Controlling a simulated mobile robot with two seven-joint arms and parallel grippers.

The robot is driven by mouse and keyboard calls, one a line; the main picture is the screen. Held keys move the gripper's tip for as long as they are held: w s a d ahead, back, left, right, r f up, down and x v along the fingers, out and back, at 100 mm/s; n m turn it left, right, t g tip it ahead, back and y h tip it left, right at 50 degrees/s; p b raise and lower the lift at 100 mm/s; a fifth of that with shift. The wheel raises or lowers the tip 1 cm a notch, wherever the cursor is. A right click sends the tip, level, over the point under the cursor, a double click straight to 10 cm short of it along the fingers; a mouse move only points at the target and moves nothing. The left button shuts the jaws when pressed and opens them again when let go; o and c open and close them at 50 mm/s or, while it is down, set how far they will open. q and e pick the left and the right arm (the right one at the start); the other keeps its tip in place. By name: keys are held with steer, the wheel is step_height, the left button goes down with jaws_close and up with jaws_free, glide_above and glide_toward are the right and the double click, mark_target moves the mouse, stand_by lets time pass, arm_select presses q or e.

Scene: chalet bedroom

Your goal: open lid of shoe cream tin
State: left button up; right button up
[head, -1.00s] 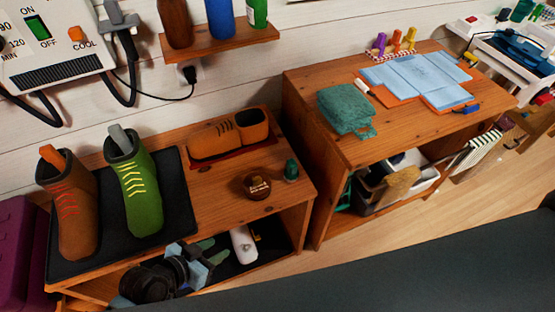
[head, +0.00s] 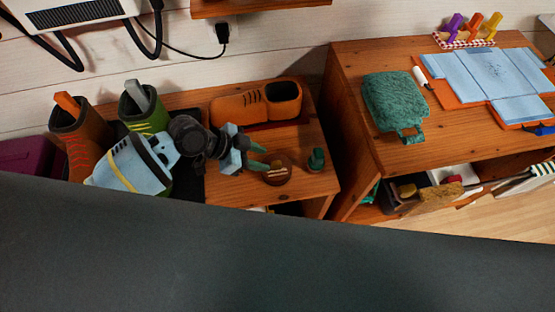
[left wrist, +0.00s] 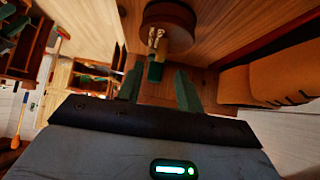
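The round brown shoe cream tin (head: 278,175) stands on the wooden bench top, with a pale label on its lid. In the left wrist view the tin (left wrist: 168,18) shows at the top, its label toward the fingers. My left gripper (head: 264,157) reaches in from the left just above the bench, its green fingertips at the tin's left side. In the left wrist view the fingers (left wrist: 158,88) are spread with nothing held between them. I cannot tell whether a fingertip touches the tin. My right gripper is out of view.
A small green item (head: 317,159) stands just right of the tin. Brown and green boots stand at the left, partly behind my arm. A second cabinet (head: 352,120) stands at the right. A dark surface fills the foreground.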

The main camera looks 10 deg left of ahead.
mark_target(276, 163)
arm_select(q)
steer(key=shift+x, duration=3.2)
jaws_close()
